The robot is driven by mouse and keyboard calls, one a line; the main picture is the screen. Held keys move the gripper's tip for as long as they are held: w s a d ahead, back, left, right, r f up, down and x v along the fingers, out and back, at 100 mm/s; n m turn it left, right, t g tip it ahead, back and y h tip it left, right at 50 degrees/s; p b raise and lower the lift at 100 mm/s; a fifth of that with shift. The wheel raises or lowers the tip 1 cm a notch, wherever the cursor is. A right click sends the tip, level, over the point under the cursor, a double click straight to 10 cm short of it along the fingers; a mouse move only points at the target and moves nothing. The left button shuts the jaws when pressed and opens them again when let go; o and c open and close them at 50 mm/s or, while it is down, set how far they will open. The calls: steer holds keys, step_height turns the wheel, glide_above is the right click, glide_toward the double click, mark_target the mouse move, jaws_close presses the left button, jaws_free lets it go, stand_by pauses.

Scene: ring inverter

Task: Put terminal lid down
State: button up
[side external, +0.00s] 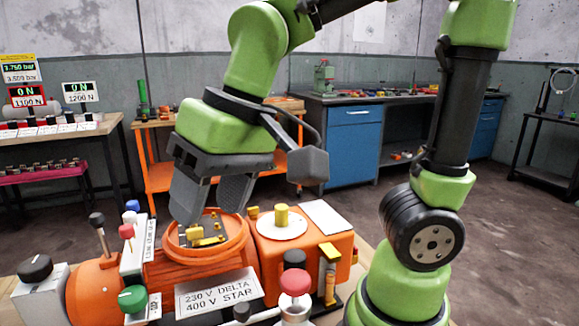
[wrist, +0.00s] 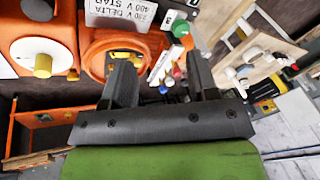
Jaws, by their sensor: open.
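The orange motor has an open round terminal housing (side external: 243,240) with yellow parts inside; it also shows in the wrist view (wrist: 88,62). A white round disc with a yellow knob (side external: 282,213), which looks like the terminal lid, lies flat on the orange box to the right of the housing. It shows at the upper left of the wrist view (wrist: 42,66). My gripper (side external: 212,205) is above the housing, its two dark fingers apart with nothing between them. In the wrist view the fingers (wrist: 162,82) are spread and the disc is off to their left.
A "230 V DELTA 400 V STAR" plate (side external: 218,290) is on the motor's front. Knobs and levers (side external: 97,222) stand at the left, and a red knob (side external: 295,282) stands in front. A yellow-handled tool (side external: 328,270) stands at the right. Benches line the wall.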

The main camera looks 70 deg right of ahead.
steer(key=s+d+r+m+t, duration=0.1)
steer(key=s+d+r+t, duration=0.1)
steer(key=s+d, duration=0.4)
steer(key=shift+s+d+m+t, duration=0.2)
steer(key=shift+d+m+t, duration=0.1)
steer(key=shift+t, duration=0.6)
